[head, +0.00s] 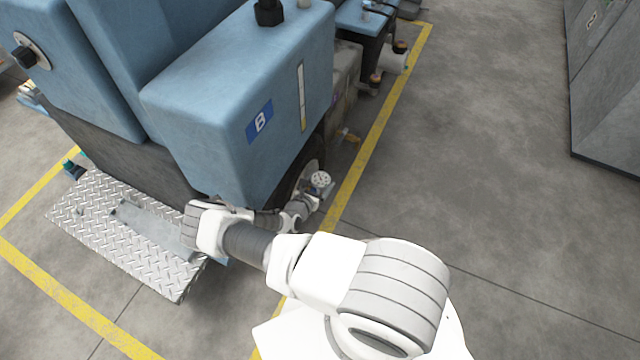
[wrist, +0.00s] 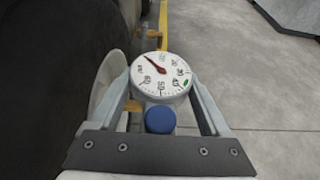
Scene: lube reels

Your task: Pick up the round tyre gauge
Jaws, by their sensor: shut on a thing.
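The round tyre gauge (wrist: 161,75) has a white dial with a red needle, dark numbers and a small green mark. It sits between the two fingers of my gripper (wrist: 164,92) in the wrist view, and the gripper is shut on it. A blue round part (wrist: 160,120) shows just below the dial, nearer the palm. In the head view the gauge (head: 320,180) is small, at the end of my arm beside the machine's wheel. The lower part of the gauge is hidden, and I cannot tell whether it touches anything below.
A blue machine marked B (head: 225,110) stands close on the left, its dark tyre (wrist: 50,70) right beside my gripper. A diamond-plate step (head: 125,235) lies in front. A yellow floor line (head: 375,130) runs past. Open floor (head: 490,150) is on the right, before a grey cabinet (head: 610,110).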

